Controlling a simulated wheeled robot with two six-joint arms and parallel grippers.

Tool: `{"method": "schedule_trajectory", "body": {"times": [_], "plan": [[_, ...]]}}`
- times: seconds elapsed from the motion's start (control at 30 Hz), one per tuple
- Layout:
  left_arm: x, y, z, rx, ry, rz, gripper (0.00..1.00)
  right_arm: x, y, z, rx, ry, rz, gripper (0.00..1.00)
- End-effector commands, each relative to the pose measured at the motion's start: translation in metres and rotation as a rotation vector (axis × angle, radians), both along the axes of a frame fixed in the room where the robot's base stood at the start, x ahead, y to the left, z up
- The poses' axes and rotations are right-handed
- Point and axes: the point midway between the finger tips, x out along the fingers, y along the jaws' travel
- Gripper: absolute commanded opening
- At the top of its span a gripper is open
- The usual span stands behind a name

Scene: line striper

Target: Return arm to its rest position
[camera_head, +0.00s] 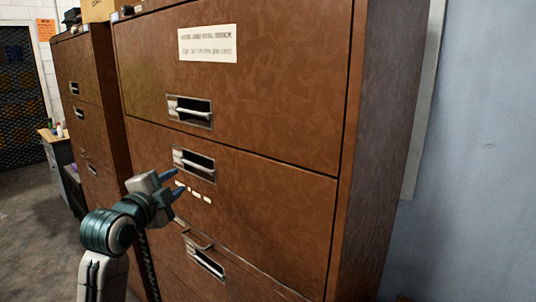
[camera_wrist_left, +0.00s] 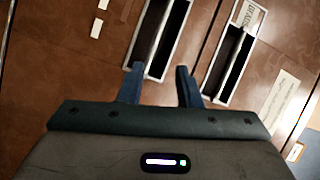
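My left gripper (camera_head: 177,183) is in front of the brown filing cabinet (camera_head: 265,120), close to its middle drawer handle (camera_head: 194,163). Its two blue fingers are apart with nothing between them. In the left wrist view the open fingers (camera_wrist_left: 160,82) point at the cabinet front. Recessed drawer handles lie just beyond them, and I cannot tell whether a fingertip touches one. My right gripper is in neither view.
A second brown cabinet (camera_head: 84,110) stands to the left, with boxes (camera_head: 98,10) on top. A small desk (camera_head: 58,150) is farther back. Grey floor (camera_head: 38,215) lies open at left. A pale blue wall (camera_head: 475,170) is to the right.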

Motion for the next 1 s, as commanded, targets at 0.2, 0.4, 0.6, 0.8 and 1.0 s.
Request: {"method": "schedule_trajectory", "body": {"times": [0.2, 0.4, 0.6, 0.8, 1.0], "plan": [[-0.052, 0.003, -0.152, -0.23, 0.353, 0.1, 0.31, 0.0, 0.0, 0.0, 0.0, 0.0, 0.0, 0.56], [-0.128, 0.009, -0.263, -0.432, 0.641, 0.262, 0.31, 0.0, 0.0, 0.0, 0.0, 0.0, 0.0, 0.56], [-0.225, 0.016, -0.347, -0.615, 0.887, 0.488, 0.31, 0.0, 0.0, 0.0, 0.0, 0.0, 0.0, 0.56], [-0.304, 0.023, -0.389, -0.734, 1.032, 0.692, 0.31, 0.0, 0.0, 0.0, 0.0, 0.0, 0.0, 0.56], [-0.361, 0.027, -0.41, -0.803, 1.116, 0.853, 0.31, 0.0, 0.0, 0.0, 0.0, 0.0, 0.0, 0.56]]}}
